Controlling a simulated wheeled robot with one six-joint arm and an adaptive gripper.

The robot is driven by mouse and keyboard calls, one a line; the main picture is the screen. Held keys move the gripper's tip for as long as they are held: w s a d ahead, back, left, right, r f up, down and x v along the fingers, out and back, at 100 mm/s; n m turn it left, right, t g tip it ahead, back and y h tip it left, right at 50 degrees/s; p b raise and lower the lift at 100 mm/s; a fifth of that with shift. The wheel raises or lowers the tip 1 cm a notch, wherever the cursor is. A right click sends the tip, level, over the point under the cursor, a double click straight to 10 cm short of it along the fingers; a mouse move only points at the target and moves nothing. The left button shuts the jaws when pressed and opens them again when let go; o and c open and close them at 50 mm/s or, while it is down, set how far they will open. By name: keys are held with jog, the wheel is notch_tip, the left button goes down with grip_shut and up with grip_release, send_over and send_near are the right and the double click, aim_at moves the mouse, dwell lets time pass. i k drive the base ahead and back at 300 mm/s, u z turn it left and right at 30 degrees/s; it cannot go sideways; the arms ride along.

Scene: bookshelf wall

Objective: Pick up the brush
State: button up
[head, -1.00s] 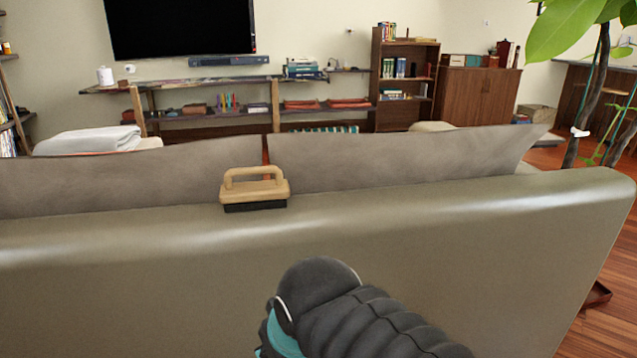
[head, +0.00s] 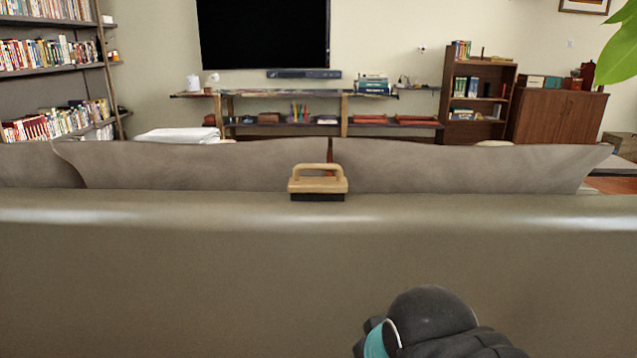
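The brush (head: 318,183) has a pale wooden body with an arched handle and dark bristles underneath. In the head view it sits upright on the top edge of the sofa back (head: 180,215), near the middle of the picture. Part of my arm shows at the bottom right, below and to the right of the brush and apart from it. My gripper's fingers are not in view.
The wide sofa back spans the whole view in front of me, with grey cushions (head: 440,165) behind the brush. Beyond are a low wall shelf (head: 270,92), a television (head: 263,35), a bookcase at the left (head: 45,65) and a wooden cabinet (head: 556,116).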

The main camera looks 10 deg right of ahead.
aim_at(300, 188)
jog(key=u, duration=0.1)
jog(key=i, duration=0.4)
jog(key=u, duration=0.25)
